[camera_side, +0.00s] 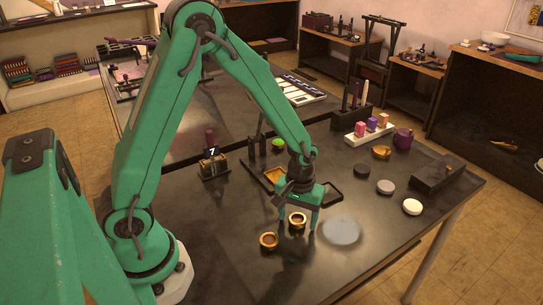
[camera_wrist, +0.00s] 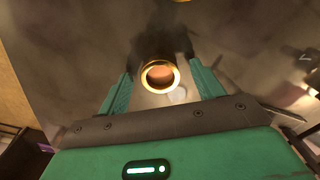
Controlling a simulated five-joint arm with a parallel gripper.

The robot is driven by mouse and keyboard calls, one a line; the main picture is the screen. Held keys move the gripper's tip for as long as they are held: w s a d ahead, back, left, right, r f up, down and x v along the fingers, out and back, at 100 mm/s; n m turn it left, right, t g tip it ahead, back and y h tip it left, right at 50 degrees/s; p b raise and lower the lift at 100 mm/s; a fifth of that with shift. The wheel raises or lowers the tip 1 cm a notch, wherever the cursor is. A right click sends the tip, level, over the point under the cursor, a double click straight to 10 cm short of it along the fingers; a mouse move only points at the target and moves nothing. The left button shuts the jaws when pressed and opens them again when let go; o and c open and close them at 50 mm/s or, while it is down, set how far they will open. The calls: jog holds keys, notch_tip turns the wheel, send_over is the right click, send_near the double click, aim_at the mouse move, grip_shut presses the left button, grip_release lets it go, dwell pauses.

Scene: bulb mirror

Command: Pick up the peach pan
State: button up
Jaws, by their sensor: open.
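A small round pan with a gold rim and a peach-brown filling, apparently the peach pan (camera_wrist: 160,76), sits between the fingers of my gripper (camera_wrist: 160,88) in the wrist view. In the side view this pan (camera_side: 297,220) stands on the dark table between the fingertips of my gripper (camera_side: 297,226), which points down. The fingers are apart, one on each side of the pan. I cannot tell whether either one touches it. A second gold-rimmed pan (camera_side: 268,241) stands just left and nearer the camera; its filling looks similar brown.
A pale round mirror-like disc (camera_side: 341,231) lies right of my gripper. Dark (camera_side: 361,171), grey (camera_side: 385,187) and white (camera_side: 412,207) discs stand farther right. A black tray (camera_side: 328,192) lies behind the gripper. The table's near right part is clear.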

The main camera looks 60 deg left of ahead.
aim_at(298, 221)
dwell(0.3)
jog(key=c, duration=1.1)
jog(key=shift+o, duration=0.2)
jog(key=shift+r, duration=0.15)
jog(key=shift+r, duration=0.8)
notch_tip(298, 221, up, 2)
jog(key=shift+r, duration=0.1)
jog(key=s+d+r, duration=0.7)
jog(key=d, duration=0.2)
jog(key=shift+d, duration=0.2)
jog(key=shift+w, duration=0.1)
